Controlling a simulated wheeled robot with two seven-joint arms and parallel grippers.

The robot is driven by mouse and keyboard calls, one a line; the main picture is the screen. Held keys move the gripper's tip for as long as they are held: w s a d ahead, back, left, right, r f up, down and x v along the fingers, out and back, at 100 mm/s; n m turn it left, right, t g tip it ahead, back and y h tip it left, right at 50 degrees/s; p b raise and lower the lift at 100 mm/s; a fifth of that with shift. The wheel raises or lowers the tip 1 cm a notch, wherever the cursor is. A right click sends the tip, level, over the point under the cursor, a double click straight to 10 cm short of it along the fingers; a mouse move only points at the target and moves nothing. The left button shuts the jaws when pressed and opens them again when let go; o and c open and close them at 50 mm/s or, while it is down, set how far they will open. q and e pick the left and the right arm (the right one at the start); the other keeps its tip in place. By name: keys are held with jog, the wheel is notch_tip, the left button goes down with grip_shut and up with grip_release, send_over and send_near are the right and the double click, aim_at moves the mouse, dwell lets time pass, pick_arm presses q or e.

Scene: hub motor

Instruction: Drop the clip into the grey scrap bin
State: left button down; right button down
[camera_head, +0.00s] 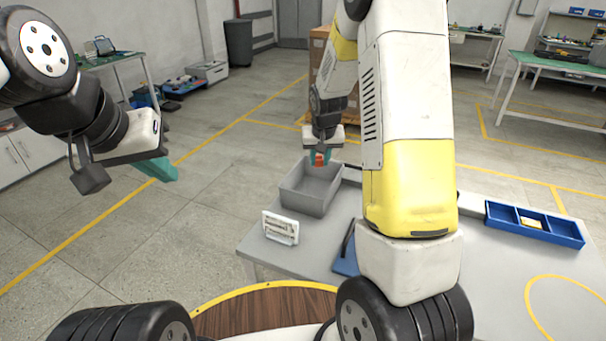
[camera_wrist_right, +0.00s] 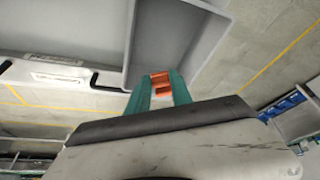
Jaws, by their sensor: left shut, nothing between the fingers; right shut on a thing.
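The orange clip (camera_head: 319,159) is held between the teal fingertips of my right gripper (camera_head: 320,156), which is shut on it. The clip also shows in the right wrist view (camera_wrist_right: 161,83), between the fingers. The grey scrap bin (camera_head: 318,204) stands on the table's far left corner. In the head view the clip appears over the bin's far part; in the wrist view the open bin (camera_wrist_right: 128,45) lies beyond the fingertips. The clip is above the bin, not touching it. My left gripper (camera_head: 166,172) is shut and empty, out over the floor at the left.
A white label card (camera_head: 281,228) stands in front of the bin on the grey table (camera_head: 500,255). A blue divided tray (camera_head: 535,224) sits at the table's right. A blue item (camera_head: 345,262) is partly hidden behind my right arm. A cardboard box stack (camera_head: 322,55) stands behind.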

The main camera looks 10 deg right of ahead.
notch_tip(320, 180, down, 4)
jog(key=shift+r, duration=0.2)
jog(key=c, duration=1.1)
grip_release()
jog(key=s+a+r+t+y, duration=0.1)
jog(key=s+a+r+y, duration=0.1)
jog(key=s+r, duration=1.7)
jog(key=shift+n+t+y, duration=0.3)
jog(key=shift+n+t, duration=0.1)
jog(key=shift+n, duration=0.4)
jog(key=s+r, duration=0.1)
jog(key=s, duration=0.3)
jog(key=s+a+r, duration=0.1)
jog(key=s+r, duration=0.1)
jog(key=s, duration=0.2)
jog(key=s+a+r, duration=0.1)
jog(key=s+r, duration=0.1)
jog(key=s, duration=0.2)
jog(key=shift+a+r, duration=0.2)
jog(key=shift+r, duration=0.05)
